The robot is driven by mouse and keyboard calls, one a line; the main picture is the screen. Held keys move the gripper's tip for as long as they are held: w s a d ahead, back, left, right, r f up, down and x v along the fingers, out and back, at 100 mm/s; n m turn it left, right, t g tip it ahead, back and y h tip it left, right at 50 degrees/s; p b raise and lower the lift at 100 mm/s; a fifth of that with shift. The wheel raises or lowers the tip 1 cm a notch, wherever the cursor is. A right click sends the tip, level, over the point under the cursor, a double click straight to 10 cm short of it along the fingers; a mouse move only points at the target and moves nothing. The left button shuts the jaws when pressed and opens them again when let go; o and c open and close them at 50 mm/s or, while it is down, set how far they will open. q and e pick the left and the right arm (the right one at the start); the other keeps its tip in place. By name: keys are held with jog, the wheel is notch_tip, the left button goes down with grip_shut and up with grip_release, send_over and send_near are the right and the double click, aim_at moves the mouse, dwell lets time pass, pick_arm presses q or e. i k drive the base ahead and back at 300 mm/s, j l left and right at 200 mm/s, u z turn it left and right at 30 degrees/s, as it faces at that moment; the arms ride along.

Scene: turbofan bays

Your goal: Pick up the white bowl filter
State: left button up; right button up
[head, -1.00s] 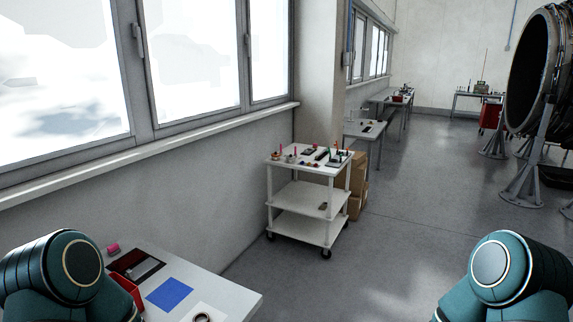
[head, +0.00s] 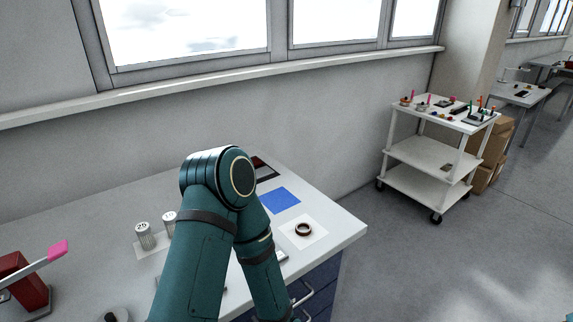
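I cannot make out a white bowl filter for certain in the head view. Two pale cylinders with dark markings, the left one (head: 145,236) and the right one (head: 169,222), stand upright on a light pad on the workbench (head: 75,235). Whether either is the filter, I cannot tell. My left arm's bent elbow and links cover the middle of the bench. Neither of my grippers is in view.
A blue mat (head: 281,200) and a dark ring (head: 303,229) on a white sheet lie at the bench's right end. A red block (head: 22,282) and a pink-tipped tool (head: 57,250) are at left. A white cart (head: 420,152) stands beyond.

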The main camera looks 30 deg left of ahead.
aim_at(143, 230)
jog(key=u, duration=1.95)
jog(key=j+u, duration=0.25)
jog(key=k+l, duration=0.05)
jog(key=l, duration=0.05)
